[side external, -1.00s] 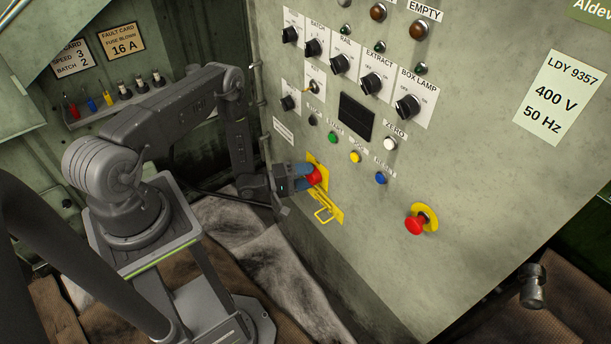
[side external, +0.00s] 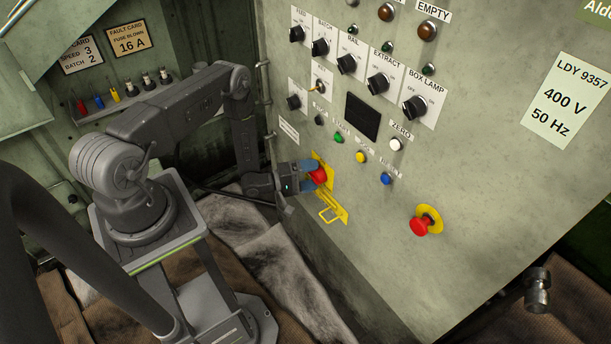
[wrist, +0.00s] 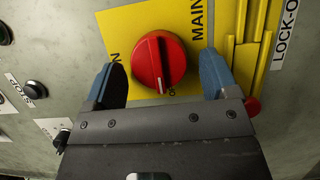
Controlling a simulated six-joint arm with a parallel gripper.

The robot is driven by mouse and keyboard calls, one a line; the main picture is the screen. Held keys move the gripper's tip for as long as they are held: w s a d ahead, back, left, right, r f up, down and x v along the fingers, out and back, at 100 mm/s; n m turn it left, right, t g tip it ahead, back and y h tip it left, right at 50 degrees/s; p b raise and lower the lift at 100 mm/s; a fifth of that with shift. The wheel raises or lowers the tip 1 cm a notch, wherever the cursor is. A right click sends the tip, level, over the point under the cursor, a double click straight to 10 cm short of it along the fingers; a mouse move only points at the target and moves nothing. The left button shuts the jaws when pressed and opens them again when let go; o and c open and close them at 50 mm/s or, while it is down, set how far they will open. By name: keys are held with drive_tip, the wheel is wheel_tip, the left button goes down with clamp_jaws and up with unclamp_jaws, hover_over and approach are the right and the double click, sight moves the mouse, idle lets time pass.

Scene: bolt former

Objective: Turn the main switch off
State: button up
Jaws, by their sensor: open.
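The main switch is a red rotary knob (wrist: 158,62) on a yellow plate (wrist: 122,22) marked "MAIN". Its raised grip bar runs roughly up and down in the wrist view. In the side external view the red knob (side external: 319,175) is low on the panel, partly hidden by my gripper. My gripper (wrist: 162,80) is open, with one blue finger on each side of the knob. A gap shows between the knob and each finger in the wrist view. In the side external view my gripper (side external: 308,174) is right at the knob.
A yellow lock-off bracket (wrist: 250,50) stands right of the switch, with a small red part (wrist: 252,106) near my finger. A red mushroom button (side external: 420,226) is to the right. Coloured buttons, including a green one (side external: 338,138), sit above.

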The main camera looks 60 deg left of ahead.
drive_tip(key=v, duration=1.4)
drive_tip(key=shift+w, duration=0.1)
